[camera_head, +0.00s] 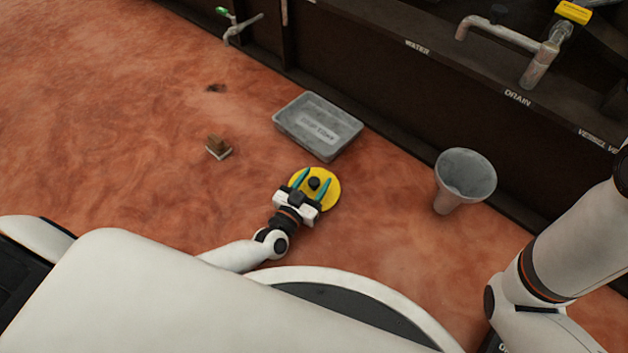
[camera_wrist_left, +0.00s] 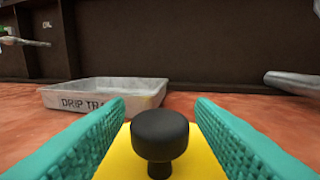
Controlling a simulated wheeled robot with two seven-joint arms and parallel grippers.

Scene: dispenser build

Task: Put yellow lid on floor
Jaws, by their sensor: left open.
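The yellow lid (camera_head: 328,199) is a round disc with a black knob (camera_head: 314,183) in its middle. It appears to lie flat on the reddish floor (camera_head: 130,150), in front of the grey tray. My left gripper (camera_head: 312,178) is over the lid, its teal fingers on either side of the knob. In the left wrist view the knob (camera_wrist_left: 160,136) stands between the open fingers with a gap on both sides, and the yellow lid (camera_wrist_left: 118,160) shows below it. My right arm is at the right edge of the head view, but its gripper is out of sight.
A grey drip tray (camera_head: 318,125) lies just beyond the lid. A small brown block-like object (camera_head: 218,147) sits to the left. The left floor is largely clear.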

